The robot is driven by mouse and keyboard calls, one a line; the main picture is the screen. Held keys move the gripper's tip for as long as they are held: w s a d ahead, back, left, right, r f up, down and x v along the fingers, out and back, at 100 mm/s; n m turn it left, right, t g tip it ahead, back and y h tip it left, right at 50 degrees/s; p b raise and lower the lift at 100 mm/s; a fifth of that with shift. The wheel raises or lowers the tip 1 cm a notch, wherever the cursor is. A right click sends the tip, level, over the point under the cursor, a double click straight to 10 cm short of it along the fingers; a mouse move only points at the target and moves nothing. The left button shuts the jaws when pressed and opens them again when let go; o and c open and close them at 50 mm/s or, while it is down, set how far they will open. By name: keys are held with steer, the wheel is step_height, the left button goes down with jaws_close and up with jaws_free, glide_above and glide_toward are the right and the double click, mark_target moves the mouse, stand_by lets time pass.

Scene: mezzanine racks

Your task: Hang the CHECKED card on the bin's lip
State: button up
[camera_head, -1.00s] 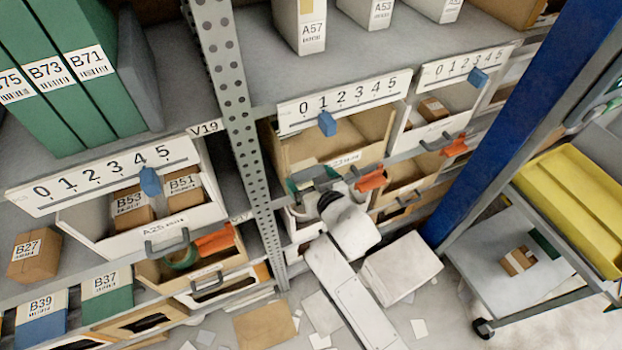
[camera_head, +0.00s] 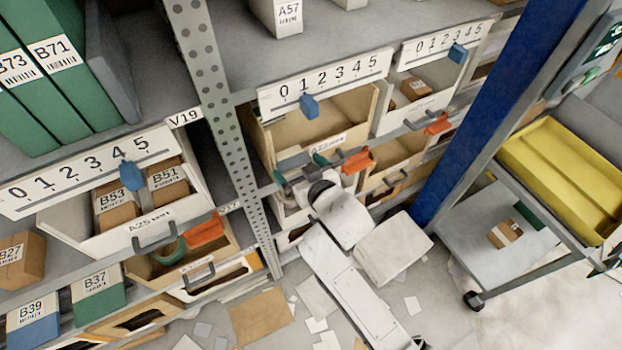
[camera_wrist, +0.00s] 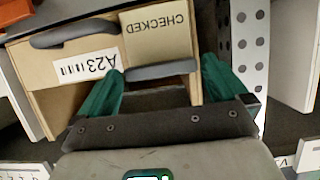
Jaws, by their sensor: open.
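The tan CHECKED card (camera_wrist: 157,38) appears upside down in the wrist view, flat against the front of the bin labelled A23 (camera_wrist: 38,74), beside its label. A rounded grey bar (camera_wrist: 160,70) runs along the card's edge at the bin's lip; I cannot tell how it hooks on. My gripper (camera_wrist: 163,84) is open, with green fingers spread on either side of the bar and nothing held. In the head view my gripper (camera_head: 300,170) is in front of the bin (camera_head: 350,107), and my wrist hides the card.
A perforated rack post (camera_wrist: 243,40) stands close beside my gripper. A numbered scale rail (camera_head: 345,78) with a blue slider (camera_head: 309,106) lies above the bin. An orange clip (camera_head: 357,161) is just to the right. A yellow tray (camera_head: 555,165) stands on a cart at right.

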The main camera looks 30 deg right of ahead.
steer(key=v, duration=0.9)
steer(key=shift+b, duration=0.4)
steer(key=shift+f, duration=0.1)
steer(key=s+d+f+g, duration=0.2)
steer(key=s+f+g, duration=0.1)
steer(key=s, duration=0.5)
steer(key=s+d+f+g, duration=0.3)
steer(key=s+f+g, duration=0.1)
steer(key=s, duration=0.4)
steer(key=s+d+f+g, duration=0.2)
steer(key=s+g, duration=0.3)
steer(key=s, duration=0.3)
steer(key=shift+d+f+m+g, duration=0.3)
steer(key=shift+d+f, duration=0.1)
steer(key=shift+f, duration=0.3)
